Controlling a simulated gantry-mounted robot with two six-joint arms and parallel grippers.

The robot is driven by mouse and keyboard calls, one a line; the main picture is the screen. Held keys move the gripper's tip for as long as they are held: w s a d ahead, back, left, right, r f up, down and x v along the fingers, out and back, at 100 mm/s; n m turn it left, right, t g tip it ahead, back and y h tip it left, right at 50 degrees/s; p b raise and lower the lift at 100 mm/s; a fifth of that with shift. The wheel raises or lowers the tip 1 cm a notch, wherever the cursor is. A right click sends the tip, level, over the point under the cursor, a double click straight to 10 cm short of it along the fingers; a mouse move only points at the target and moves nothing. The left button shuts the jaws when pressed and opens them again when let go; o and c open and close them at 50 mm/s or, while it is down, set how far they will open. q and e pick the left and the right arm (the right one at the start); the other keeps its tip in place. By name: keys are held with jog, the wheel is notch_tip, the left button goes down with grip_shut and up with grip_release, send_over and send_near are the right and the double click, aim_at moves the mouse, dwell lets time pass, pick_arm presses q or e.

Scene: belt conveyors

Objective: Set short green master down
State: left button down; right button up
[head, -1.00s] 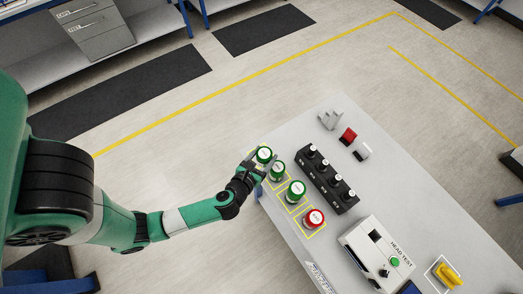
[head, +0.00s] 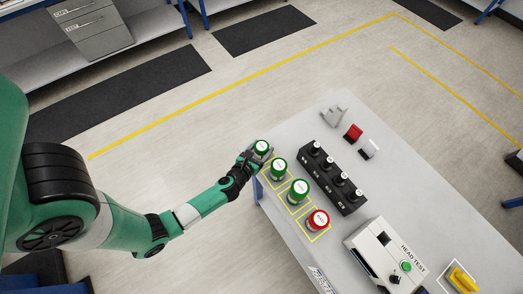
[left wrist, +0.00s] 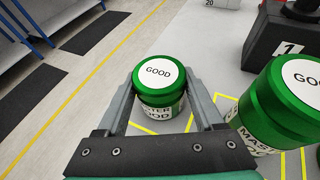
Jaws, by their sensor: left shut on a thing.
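The short green master (head: 261,146) has a white top marked GOOD. My left gripper (head: 258,156) is shut on it at the table's far-left corner. In the left wrist view the short green master (left wrist: 158,76) sits upright between the two fingers, with partly hidden lettering on its side. Whether its base touches the table cannot be told. A second green master (head: 279,167) stands close by, and it shows larger in the left wrist view (left wrist: 272,105). My right gripper is not in view.
Another green master (head: 299,189) and a red master (head: 318,220) stand in yellow outlined squares along the table's (head: 278,222) left edge. A black block row (head: 332,178) with numbered stations runs beside them. A white HEAD TEST device (head: 385,255) is nearer the front. Floor lies beyond the corner.

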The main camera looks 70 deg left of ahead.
pick_arm(q)
jog(key=shift+c, duration=2.3)
grip_release()
jog(key=o, duration=0.4)
jog(key=shift+o, duration=0.2)
jog(key=shift+r, duration=0.3)
jog(key=p+v, duration=0.1)
jog(key=v, duration=1.1)
jog(key=shift+w+f, duration=0.1)
